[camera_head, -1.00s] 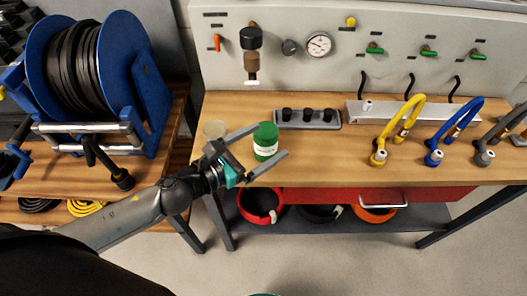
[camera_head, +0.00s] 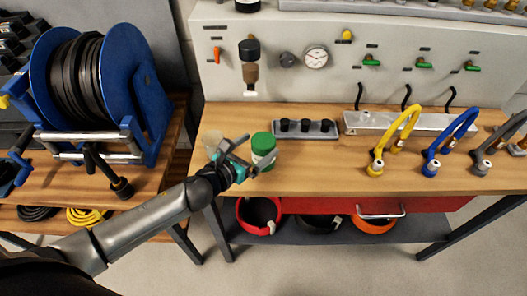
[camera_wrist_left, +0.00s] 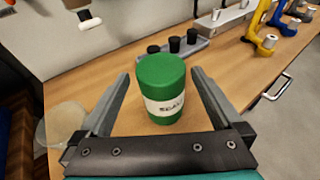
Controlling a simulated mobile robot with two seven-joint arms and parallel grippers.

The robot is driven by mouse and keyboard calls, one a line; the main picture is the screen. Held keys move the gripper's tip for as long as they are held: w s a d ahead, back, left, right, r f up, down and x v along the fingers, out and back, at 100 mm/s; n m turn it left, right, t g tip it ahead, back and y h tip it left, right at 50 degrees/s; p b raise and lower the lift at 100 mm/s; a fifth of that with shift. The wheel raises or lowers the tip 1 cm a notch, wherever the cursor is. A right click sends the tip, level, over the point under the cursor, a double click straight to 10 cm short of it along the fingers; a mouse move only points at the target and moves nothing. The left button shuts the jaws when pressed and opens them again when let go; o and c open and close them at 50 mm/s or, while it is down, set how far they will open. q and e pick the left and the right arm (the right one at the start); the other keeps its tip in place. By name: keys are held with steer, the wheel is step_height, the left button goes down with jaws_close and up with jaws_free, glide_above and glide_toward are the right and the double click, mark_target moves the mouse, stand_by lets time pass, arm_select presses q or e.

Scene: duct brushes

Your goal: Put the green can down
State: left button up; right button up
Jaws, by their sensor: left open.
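The green can (camera_head: 263,146) with a white label stands upright on the wooden bench top (camera_head: 330,170), near its left end. In the left wrist view the green can (camera_wrist_left: 163,92) sits between the two spread fingers. My left gripper (camera_head: 250,150) is open, with a finger on either side of the can. In the left wrist view, gaps show between the fingers of the left gripper (camera_wrist_left: 160,95) and the can's sides. My right gripper is not in view.
A translucent cup (camera_head: 213,143) stands just left of the can. A grey tray with black knobs (camera_head: 304,128) lies behind it to the right. Yellow (camera_head: 395,140) and blue hoses (camera_head: 450,140) stand farther right. The bench front right of the can is clear.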

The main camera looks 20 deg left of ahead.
mark_target(270, 138)
arm_select(q)
steer(key=shift+b+x, duration=0.35)
steer(key=shift+x, duration=2.85)
steer(key=shift+s, duration=0.1)
steer(key=shift+c, duration=0.2)
jaws_close()
